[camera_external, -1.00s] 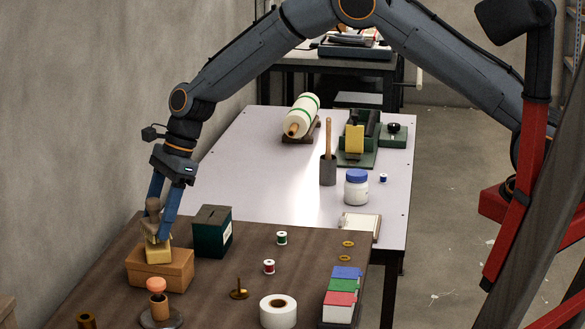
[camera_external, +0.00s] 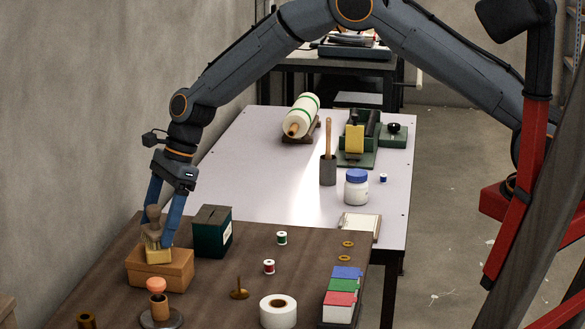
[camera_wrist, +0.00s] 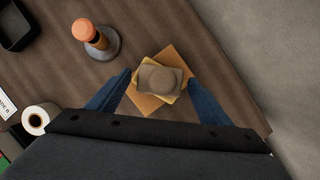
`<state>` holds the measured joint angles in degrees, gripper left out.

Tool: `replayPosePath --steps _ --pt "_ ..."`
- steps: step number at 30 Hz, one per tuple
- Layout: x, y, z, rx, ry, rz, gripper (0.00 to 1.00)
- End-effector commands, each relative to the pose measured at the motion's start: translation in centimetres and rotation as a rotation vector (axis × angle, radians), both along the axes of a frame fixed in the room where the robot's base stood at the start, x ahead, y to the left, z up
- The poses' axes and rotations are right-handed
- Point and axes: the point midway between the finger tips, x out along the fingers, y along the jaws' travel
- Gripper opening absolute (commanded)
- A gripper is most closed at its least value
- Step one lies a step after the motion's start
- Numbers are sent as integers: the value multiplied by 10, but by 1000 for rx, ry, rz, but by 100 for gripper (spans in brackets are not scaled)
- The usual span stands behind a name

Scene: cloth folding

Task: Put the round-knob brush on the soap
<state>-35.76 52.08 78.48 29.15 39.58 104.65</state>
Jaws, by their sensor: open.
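The round-knob brush (camera_external: 153,216) stands upright, bristles down, on a yellow block (camera_external: 158,257) that looks like the soap. The block lies on a tan box (camera_external: 174,274) at the left of the brown table. My gripper (camera_external: 159,227) is open, with one finger on each side of the brush; the fingers (camera_wrist: 158,82) show gaps to the knob in the wrist view.
A dark green box (camera_external: 212,232) stands close right of the tan box. An orange-topped peg on a round base (camera_external: 160,318) stands in front. Thread spools, a white tape roll (camera_external: 278,311) and coloured boxes lie farther right.

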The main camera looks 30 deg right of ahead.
Motion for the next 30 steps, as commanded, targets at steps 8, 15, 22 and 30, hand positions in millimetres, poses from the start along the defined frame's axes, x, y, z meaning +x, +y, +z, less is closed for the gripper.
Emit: replayPosePath --steps 8,15,22,30 --pt "2 -16 39 3 -3 0 73" --pt "2 -34 82 3 -4 -2 73" --pt "1 -44 105 0 -1 0 73" --pt "0 -45 109 0 0 0 73"
